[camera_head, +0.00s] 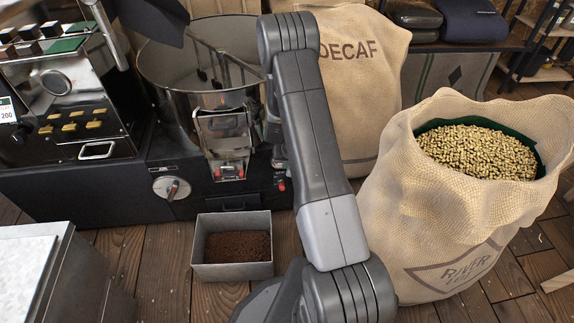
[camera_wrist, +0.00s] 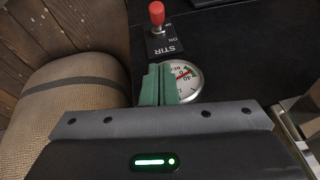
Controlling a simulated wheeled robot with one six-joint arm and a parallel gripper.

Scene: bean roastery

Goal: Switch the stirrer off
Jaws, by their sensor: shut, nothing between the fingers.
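The stirrer switch (camera_wrist: 157,20) is a lever with a red knob on a black panel in the wrist view. Its plate (camera_wrist: 165,46) reads STIR and ON; the lever leans toward the top of the picture, away from my fingers. My gripper (camera_wrist: 161,70) has green fingers pressed together with nothing between them. The fingertips are just below the plate in the picture, apart from the knob.
A round gauge (camera_wrist: 188,78) sits right beside my fingers. A burlap sack (camera_wrist: 72,100) lies close on the left. In the head view a metal bin (camera_head: 232,272) of brown grounds stands below the machine. A full bean sack (camera_head: 430,215) and a DECAF sack (camera_head: 365,95) stand right.

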